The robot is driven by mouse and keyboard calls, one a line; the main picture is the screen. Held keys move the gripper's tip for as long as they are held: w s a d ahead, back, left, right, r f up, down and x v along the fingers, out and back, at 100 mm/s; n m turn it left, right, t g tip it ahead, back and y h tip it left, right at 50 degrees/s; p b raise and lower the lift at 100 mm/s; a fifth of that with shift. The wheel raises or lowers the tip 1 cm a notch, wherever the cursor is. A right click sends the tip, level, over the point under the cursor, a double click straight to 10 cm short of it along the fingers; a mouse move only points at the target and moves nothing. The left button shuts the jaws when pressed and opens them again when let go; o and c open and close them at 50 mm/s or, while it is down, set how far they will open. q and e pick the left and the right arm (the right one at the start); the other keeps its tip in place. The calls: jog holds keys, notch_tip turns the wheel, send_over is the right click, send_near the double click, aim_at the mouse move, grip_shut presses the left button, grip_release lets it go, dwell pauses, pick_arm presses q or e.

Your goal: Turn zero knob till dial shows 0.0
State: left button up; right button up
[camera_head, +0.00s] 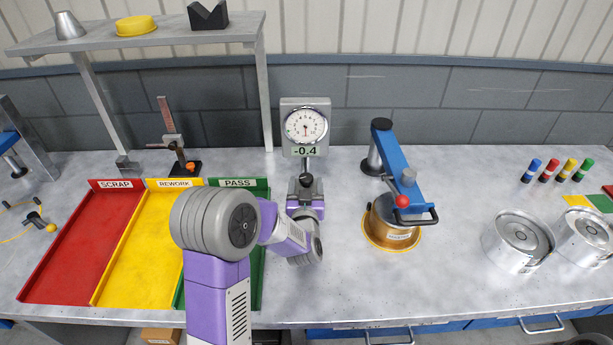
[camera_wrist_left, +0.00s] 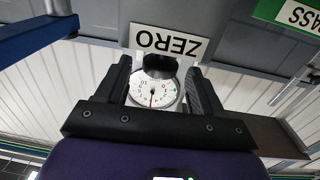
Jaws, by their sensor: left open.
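The dial gauge (camera_head: 305,127) stands upright at the back middle of the bench. Its green readout (camera_head: 306,151) shows -0.4. In the left wrist view the dial face (camera_wrist_left: 153,91) appears beyond the fingers, below a ZERO label (camera_wrist_left: 169,42). A dark round knob (camera_wrist_left: 160,66) shows between the two fingers, partly covering the dial. My left gripper (camera_head: 305,182) is just below the gauge in the head view, with its fingers open on either side of the knob. I cannot tell whether either finger touches it. My right gripper is not in view.
Red SCRAP (camera_head: 82,245), yellow REWORK (camera_head: 125,268) and green PASS (camera_head: 256,270) trays lie to the left. A blue lever press (camera_head: 400,175) with a gold part (camera_head: 378,235) stands right of my arm. Silver cans (camera_head: 517,242) sit farther right.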

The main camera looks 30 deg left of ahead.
aim_at(306, 174)
pick_arm(q)
jog(key=x, duration=0.5)
